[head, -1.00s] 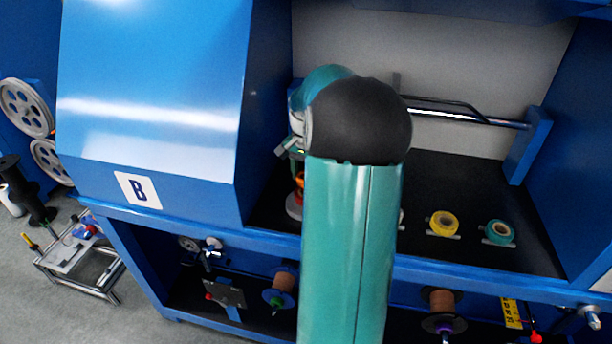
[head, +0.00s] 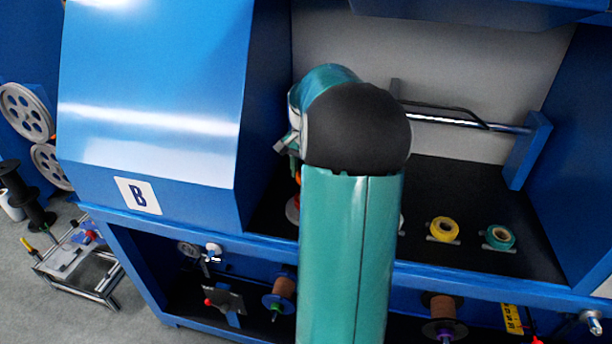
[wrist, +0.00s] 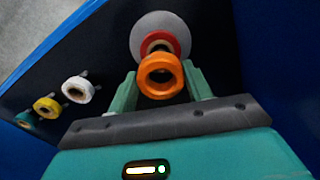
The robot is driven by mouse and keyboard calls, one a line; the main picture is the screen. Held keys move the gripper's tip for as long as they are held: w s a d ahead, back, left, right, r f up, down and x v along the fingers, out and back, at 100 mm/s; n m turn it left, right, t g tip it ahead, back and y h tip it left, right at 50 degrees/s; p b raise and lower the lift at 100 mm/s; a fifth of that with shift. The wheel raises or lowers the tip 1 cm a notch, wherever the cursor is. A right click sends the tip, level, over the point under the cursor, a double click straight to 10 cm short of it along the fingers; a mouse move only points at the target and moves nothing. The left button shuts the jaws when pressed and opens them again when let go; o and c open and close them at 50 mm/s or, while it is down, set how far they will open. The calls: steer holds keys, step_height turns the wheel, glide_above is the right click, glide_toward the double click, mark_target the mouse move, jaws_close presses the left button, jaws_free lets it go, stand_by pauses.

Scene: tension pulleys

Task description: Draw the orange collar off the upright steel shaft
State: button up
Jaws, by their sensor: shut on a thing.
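The orange collar (wrist: 160,65) is a thick ring in the upper middle of the wrist view. My gripper (wrist: 161,88) is shut on it, one finger at each side. Behind the collar are a red ring (wrist: 173,42) and a round grey base plate (wrist: 150,22). The steel shaft is mostly hidden by the collar, and I cannot tell how much of it is still inside the ring. In the head view my arm hides most of this spot; only the edge of the base plate (head: 292,210) shows left of it.
In the wrist view, white (wrist: 77,89), yellow (wrist: 45,106) and teal (wrist: 25,118) rings sit to the left on the black deck. In the head view, the blue housing marked B (head: 150,110) stands close on the left. A steel rod (head: 465,122) crosses the back.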

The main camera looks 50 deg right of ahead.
steer(key=shift+r, duration=0.25)
steer(key=shift+r, duration=1.95)
